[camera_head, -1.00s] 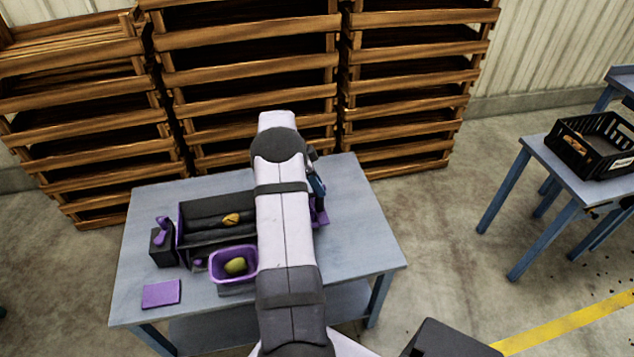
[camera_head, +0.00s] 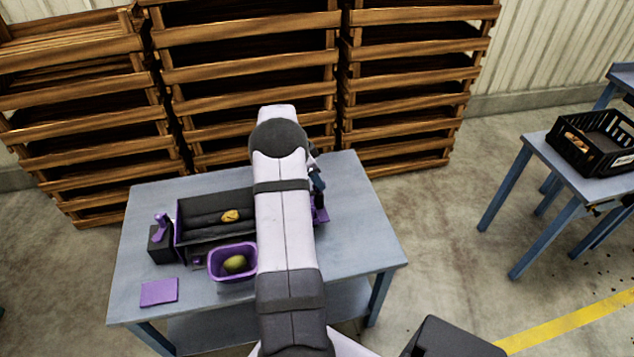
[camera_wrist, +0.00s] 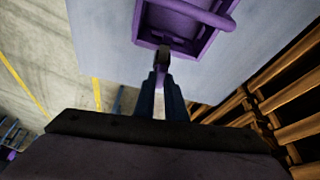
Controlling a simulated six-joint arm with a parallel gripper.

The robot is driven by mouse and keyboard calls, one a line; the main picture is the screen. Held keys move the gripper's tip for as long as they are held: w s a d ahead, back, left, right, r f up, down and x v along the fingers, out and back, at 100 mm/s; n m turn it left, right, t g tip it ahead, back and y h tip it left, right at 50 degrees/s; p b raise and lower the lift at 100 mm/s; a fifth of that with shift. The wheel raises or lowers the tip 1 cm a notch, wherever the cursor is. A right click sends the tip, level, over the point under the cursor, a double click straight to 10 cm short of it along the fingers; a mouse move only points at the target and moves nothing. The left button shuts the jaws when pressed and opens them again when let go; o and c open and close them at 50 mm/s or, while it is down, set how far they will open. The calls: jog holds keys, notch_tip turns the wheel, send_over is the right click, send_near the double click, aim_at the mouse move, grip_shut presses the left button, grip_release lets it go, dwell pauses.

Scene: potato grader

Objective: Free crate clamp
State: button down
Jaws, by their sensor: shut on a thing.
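A purple fixture with a raised rim and a rounded bar (camera_wrist: 190,12) is at the top of the wrist view. In the head view a small part of it (camera_head: 320,214) shows beside my arm, which hides the rest. My gripper (camera_wrist: 161,76) has its blue fingers shut on a narrow purple piece, likely the clamp's lever, at the fixture's near edge. A small dark knob (camera_wrist: 163,53) is just beyond the fingertips. In the head view my gripper (camera_head: 318,187) is partly hidden behind my arm, above the purple fixture.
On the blue-grey table (camera_head: 350,250) are a dark sorting trough (camera_head: 205,232), a purple bin (camera_head: 233,278) with a potato, a dark box with a purple lever (camera_head: 161,242) and a purple pad (camera_head: 159,291). Wooden crates (camera_head: 245,65) stand behind. A black crate (camera_head: 600,160) sits on the right table.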

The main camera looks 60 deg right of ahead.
jog(key=n+t+b, duration=0.1)
jog(key=n, duration=0.1)
jog(key=shift+s+a+f+n, duration=0.1)
jog(key=shift+n, duration=0.2)
jog(key=n+t+b, duration=0.1)
jog(key=n, duration=0.1)
jog(key=shift+s+n+h, duration=0.1)
jog(key=shift+n+h, duration=0.2)
jog(key=shift+n, duration=0.1)
jog(key=n, duration=0.1)
jog(key=n+t+p, duration=0.1)
jog(key=shift+s+r+n, duration=0.1)
jog(key=shift+r+n, duration=0.2)
jog(key=n+t+p, duration=0.1)
jog(key=n+p, duration=0.2)
jog(key=shift+s+p, duration=0.1)
jog(key=shift+p, duration=0.2)
jog(key=n, duration=0.1)
jog(key=n+t, duration=0.1)
jog(key=n, duration=0.1)
jog(key=shift+f+b, duration=0.3)
jog(key=shift+b, duration=0.05)
jog(key=shift+s+n+t+y+b, duration=0.1)
jog(key=shift+n+t+y+b, duration=0.2)
jog(key=shift+n+y+b, duration=0.5)
jog(key=shift+b, duration=0.35)
jog(key=shift+n, duration=0.3)
